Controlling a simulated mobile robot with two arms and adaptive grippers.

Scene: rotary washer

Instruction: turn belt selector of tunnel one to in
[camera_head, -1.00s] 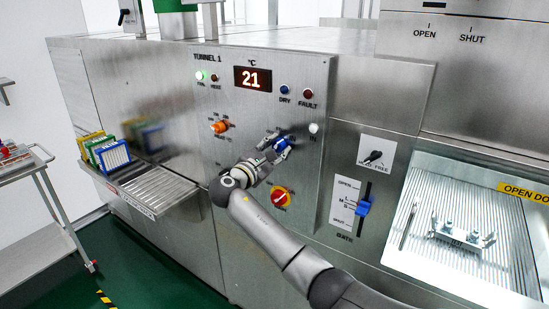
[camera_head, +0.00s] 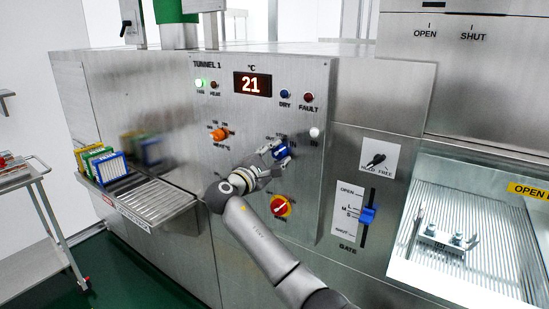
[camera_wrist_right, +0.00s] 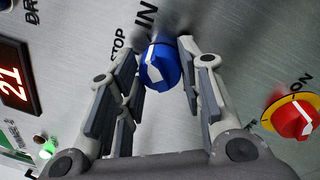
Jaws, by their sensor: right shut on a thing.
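The belt selector is a blue knob (camera_head: 281,151) with a white mark, on the tunnel 1 panel (camera_head: 235,180). It shows large in the right wrist view (camera_wrist_right: 160,67), where the labels STOP and IN are printed above it. Its white mark runs roughly up toward the IN label, but the exact angle is hard to judge. My right gripper (camera_head: 274,151) is shut on the knob, with one finger on each side of it, also in the wrist view (camera_wrist_right: 163,62). The fingers hide part of the labels in the head view. My left gripper is not in view.
A red and yellow rotary switch (camera_head: 281,206) sits just below my right gripper, and an orange knob (camera_head: 219,134) is to its left. A blue gate lever (camera_head: 367,215) is to the right. A roller shelf (camera_head: 152,200) with coloured racks (camera_head: 112,168) juts out at left.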

